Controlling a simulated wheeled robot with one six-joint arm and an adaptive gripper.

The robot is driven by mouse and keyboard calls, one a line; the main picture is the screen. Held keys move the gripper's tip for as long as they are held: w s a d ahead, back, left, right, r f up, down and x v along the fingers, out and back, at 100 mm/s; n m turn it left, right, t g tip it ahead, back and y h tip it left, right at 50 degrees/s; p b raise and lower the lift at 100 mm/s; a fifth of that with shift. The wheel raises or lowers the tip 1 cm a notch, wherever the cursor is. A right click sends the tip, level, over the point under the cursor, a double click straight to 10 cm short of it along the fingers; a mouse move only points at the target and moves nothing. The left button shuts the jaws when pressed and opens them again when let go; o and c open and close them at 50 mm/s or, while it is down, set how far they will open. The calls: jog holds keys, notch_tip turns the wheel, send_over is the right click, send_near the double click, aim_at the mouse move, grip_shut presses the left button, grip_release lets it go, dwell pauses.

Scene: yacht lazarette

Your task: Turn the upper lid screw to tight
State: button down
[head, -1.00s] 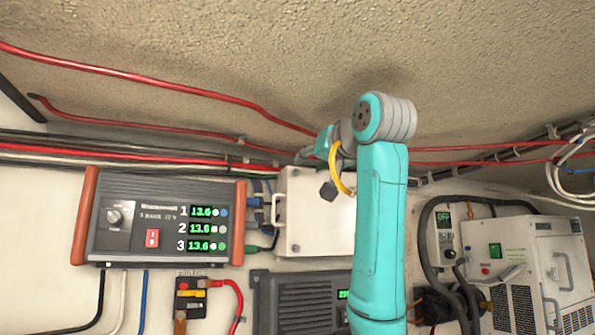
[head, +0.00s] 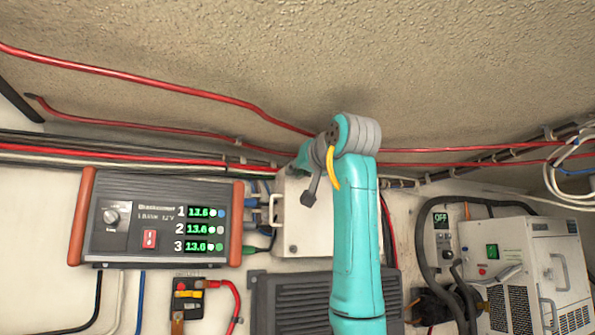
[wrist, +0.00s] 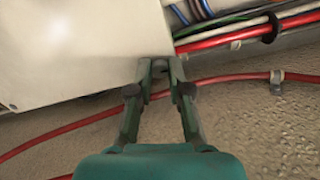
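The pale box with a flat lid (head: 305,225) is on the wall in the middle of the head view, partly behind my arm. A small dark screw head (head: 292,249) shows low on its lid. My gripper (head: 291,170) is at the box's upper edge in the head view, mostly hidden by my wrist. In the wrist view my gripper's fingertips (wrist: 160,66) are close together beside the box's white surface (wrist: 75,50), near its corner. Whether they touch each other, the box or a screw is unclear.
Red cables (head: 180,133) and a dark cable bundle run along the wall above the box. A panel with green readouts (head: 160,220) is on the left, with a dark finned unit (head: 290,305) below. A white vented unit (head: 525,265) stands at right.

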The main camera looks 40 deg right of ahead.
dwell(0.4)
jog(key=shift+f+m, duration=0.1)
jog(key=shift+m, duration=8.9)
jog(key=c, duration=1.1)
grip_release()
jog(key=shift+d, duration=0.1)
jog(key=shift+s, duration=0.15)
